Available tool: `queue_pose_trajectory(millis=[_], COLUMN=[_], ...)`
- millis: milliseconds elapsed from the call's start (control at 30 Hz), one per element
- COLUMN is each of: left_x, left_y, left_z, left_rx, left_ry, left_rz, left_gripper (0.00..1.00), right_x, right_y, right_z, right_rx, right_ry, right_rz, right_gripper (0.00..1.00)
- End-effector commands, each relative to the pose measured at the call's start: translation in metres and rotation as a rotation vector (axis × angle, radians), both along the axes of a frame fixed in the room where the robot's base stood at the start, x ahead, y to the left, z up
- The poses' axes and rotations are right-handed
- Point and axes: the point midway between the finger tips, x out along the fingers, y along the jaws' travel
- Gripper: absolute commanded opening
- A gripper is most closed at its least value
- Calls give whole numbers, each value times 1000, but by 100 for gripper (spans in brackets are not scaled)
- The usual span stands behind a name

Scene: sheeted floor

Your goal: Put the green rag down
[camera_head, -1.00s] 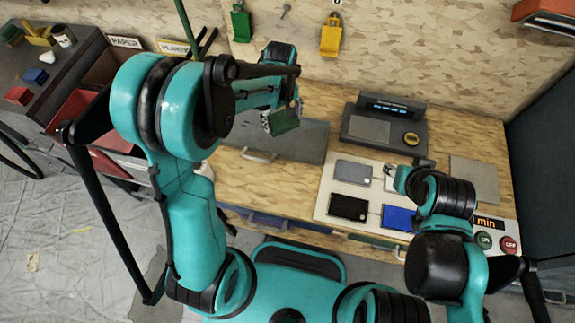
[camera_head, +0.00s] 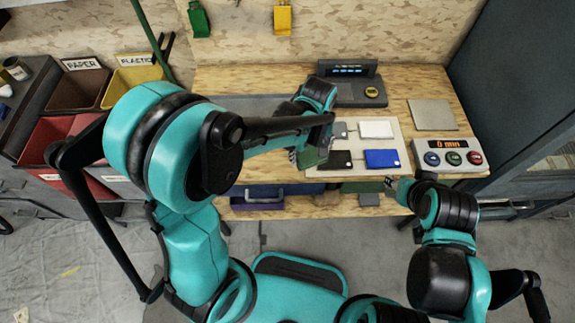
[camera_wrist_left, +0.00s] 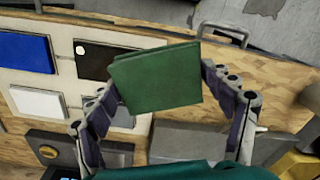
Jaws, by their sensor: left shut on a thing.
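The green rag (camera_head: 311,158) is a flat, folded square. My left gripper (camera_head: 308,148) is shut on it and holds it near the left edge of the pale board, over the workbench front. In the left wrist view the rag (camera_wrist_left: 155,78) sits between the two fingers, tilted, with the bench top behind it. I cannot tell how high above the bench it is. My right gripper (camera_head: 391,184) is just off the bench's front edge, below the blue pad; its jaws are too small to read.
The pale board (camera_head: 400,130) bears white (camera_head: 376,130), blue (camera_head: 382,159), black (camera_head: 335,160) and grey pads. A scale (camera_head: 345,90) stands behind it, a button box (camera_head: 450,153) and grey plate (camera_head: 432,114) to the right. Red bins (camera_head: 45,145) stand at left.

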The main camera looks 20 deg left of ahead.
Motion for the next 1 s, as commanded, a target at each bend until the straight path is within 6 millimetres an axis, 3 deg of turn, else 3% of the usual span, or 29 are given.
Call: queue_pose_trajectory(millis=[33, 200, 333, 533, 767, 1000], left_x=[1, 3, 4, 4, 4, 4], left_y=[14, 52, 69, 75, 75, 75], left_z=[-12, -34, -44, -53, -86, -85], left_rx=[0, 0, 0, 0, 0, 0], left_ry=[0, 0, 0, 0, 0, 0], left_rz=[7, 6, 3, -1, -1, 0], left_gripper=[45, 45, 45, 45, 45, 45], right_x=[0, 0, 0, 0, 0, 0], right_y=[0, 0, 0, 0, 0, 0], right_z=[-8, -21, -25, -30, -47, -45], right_rx=[0, 0, 0, 0, 0, 0], right_ry=[0, 0, 0, 0, 0, 0], right_rz=[0, 0, 0, 0, 0, 0], right_gripper=[40, 40, 40, 40, 40, 40])
